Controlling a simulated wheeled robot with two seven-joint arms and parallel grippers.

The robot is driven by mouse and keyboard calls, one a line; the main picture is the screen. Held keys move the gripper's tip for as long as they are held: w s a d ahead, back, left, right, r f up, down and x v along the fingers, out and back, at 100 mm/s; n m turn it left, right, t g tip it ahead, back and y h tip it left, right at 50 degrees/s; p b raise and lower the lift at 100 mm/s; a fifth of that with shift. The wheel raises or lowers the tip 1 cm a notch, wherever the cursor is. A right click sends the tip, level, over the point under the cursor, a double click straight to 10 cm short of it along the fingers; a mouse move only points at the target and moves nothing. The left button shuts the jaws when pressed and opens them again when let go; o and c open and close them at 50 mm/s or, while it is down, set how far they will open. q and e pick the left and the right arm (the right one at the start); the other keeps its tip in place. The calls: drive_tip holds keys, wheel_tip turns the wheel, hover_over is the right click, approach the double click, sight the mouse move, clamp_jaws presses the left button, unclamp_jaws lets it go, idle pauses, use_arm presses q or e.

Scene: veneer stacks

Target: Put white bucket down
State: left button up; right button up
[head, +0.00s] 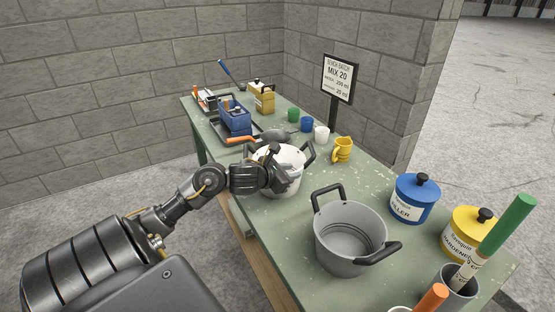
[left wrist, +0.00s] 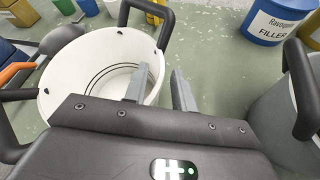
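The white bucket (head: 293,156) has black handles and appears to stand upright on the green table (head: 262,215), near its left edge. My left gripper (head: 278,168) is at the near side of the bucket and hides part of it. In the left wrist view, the fingers of my left gripper (left wrist: 160,90) are apart. One finger is over the inside of the white bucket (left wrist: 92,68) and the other is outside its wall. A gap shows between the fingers and the wall. My right gripper is not in view.
A grey pot (head: 350,240) stands closer on the table. Blue (head: 414,200) and yellow (head: 468,232) lidded canisters are to its right.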

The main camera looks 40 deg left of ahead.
use_arm(q)
drive_tip(key=v, duration=1.1)
drive_tip(key=shift+d, duration=0.1)
